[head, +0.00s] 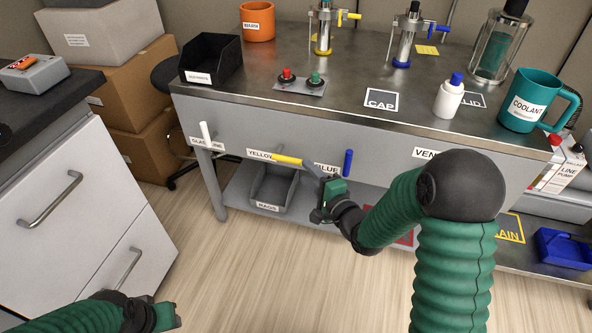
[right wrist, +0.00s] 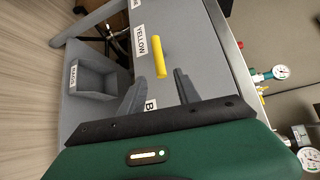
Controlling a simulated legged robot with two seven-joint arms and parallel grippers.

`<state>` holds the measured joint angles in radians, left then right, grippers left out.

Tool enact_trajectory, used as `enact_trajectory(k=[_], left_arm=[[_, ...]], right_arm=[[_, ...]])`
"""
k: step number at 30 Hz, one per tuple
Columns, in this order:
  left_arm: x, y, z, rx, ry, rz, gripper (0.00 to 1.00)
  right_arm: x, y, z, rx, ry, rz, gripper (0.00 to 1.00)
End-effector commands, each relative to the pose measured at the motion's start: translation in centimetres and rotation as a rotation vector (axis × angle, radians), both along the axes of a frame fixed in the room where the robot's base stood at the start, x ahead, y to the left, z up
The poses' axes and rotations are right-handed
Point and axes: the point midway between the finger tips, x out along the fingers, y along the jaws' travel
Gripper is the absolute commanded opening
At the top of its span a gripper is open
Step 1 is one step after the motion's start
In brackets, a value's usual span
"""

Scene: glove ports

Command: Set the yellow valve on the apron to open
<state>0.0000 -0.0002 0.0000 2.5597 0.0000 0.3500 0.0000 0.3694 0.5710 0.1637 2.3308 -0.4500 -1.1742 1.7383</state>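The yellow valve handle (head: 287,160) is on the grey apron under the bench's front edge, beside the YELLOW label (head: 260,154). It lies sideways along the apron. In the right wrist view the yellow handle (right wrist: 159,57) lies just beyond the fingertips, roughly in line with the gap between them. My right gripper (head: 318,172) is in front of the apron, just right of the handle. Its fingers (right wrist: 156,84) are spread and empty, apart from the handle. My left gripper (head: 166,316) is low at the bottom left, its fingers not clear.
A white handle (head: 206,131) and a blue handle (head: 347,162) stand upright on the same apron, either side of the yellow one. A grey RAGS bin (head: 268,207) sits on the shelf below. The bench top (head: 330,104) holds buttons, a bottle and a COOLANT jug (head: 533,101).

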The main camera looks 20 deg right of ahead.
Motion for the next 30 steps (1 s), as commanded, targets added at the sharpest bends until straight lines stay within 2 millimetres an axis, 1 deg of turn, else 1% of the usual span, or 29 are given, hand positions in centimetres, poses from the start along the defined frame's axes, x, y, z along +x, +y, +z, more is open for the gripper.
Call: enact_trajectory(k=[1,3,6,9,13,19,20,28,29,30], left_arm=[[0.0,0.0,-1.2,0.0,0.0,0.0,0.39],[0.0,0.0,-1.9,0.0,0.0,0.0,0.39],[0.0,0.0,-2.7,0.0,0.0,0.0,0.39],[0.0,0.0,-3.2,0.0,0.0,0.0,0.39],[0.0,0.0,-3.3,0.0,0.001,0.0,0.39],[0.0,0.0,-3.2,0.0,0.0,0.0,0.39],[0.0,0.0,-3.2,0.0,0.0,0.0,0.39],[0.0,0.0,-3.3,0.0,0.0,0.0,0.39],[0.0,0.0,-3.3,0.0,0.0,0.0,0.39],[0.0,0.0,-3.3,0.0,0.0,0.0,0.39]], right_arm=[[1.3,0.4,-0.7,-0.002,-0.004,0.004,0.39],[3.0,0.7,-1.0,-0.001,-0.004,0.003,0.39],[4.9,1.1,-1.1,-0.001,-0.004,0.002,0.39],[6.2,1.3,-1.2,-0.001,-0.001,0.001,0.39],[7.0,1.5,-1.1,0.0,0.0,0.0,0.39],[7.0,1.4,-1.0,-0.001,0.0,0.0,0.39],[7.0,1.5,-1.0,-0.001,0.0,0.0,0.38],[7.0,1.4,-1.0,-0.001,0.001,0.0,0.02],[7.0,1.4,-1.0,-0.001,0.001,0.0,0.0],[7.0,1.4,-1.1,-0.001,0.002,0.0,0.0]])
